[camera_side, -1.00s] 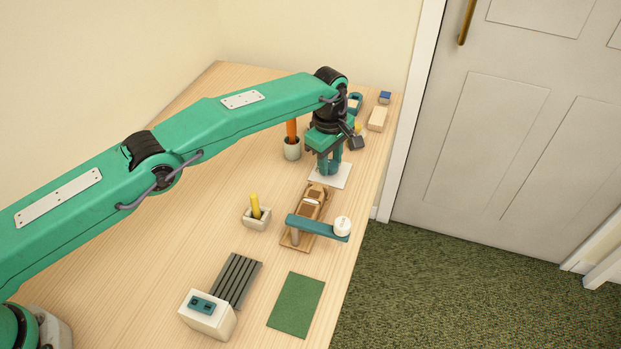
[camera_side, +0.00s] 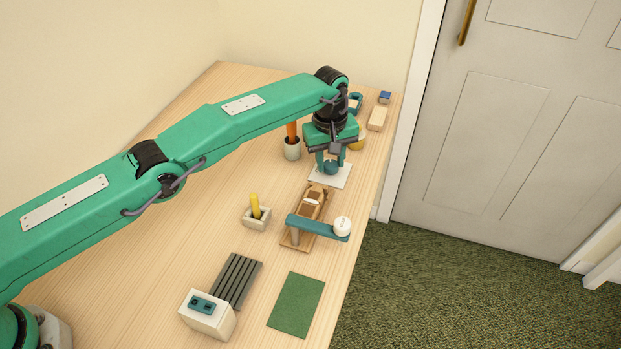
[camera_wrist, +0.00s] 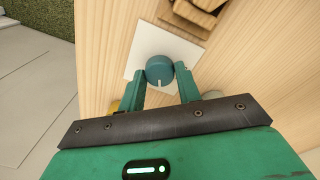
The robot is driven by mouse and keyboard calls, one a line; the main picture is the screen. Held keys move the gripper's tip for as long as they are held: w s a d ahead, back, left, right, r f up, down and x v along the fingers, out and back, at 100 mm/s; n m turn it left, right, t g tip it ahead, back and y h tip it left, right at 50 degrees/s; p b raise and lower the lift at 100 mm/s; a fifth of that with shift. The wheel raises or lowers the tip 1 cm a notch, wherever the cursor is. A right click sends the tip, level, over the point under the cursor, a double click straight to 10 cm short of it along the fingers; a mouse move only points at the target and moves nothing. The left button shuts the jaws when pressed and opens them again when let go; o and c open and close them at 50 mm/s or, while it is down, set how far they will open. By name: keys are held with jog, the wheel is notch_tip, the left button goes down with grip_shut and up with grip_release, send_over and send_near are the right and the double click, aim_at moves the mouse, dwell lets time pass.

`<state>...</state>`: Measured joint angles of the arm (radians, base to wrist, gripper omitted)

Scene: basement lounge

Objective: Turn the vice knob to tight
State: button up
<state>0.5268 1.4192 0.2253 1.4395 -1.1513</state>
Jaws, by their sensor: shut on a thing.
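The round teal knob (camera_wrist: 159,69) sits on a square white plate (camera_wrist: 147,42) in the wrist view. A short white mark on the knob points toward my gripper's body. My gripper (camera_wrist: 162,79) has one finger on each side of the knob and is shut on it. In the side view, my gripper (camera_side: 328,163) points down over the white plate (camera_side: 343,171) with the knob (camera_side: 331,168) between its fingers. The wooden vice-like fixture (camera_side: 297,241) stands just in front of the plate, with blocks on it.
A pot (camera_side: 292,149) with an orange stick is behind left. A green mat (camera_side: 297,304) lies near the front. The table's right edge is close.

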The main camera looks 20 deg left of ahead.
jog(key=shift+a+m, duration=0.2)
jog(key=shift+m, duration=0.6)
jog(key=o, duration=1)
jog(key=shift+c, duration=0.2)
jog(key=shift+d, duration=0.1)
jog(key=shift+n, duration=0.3)
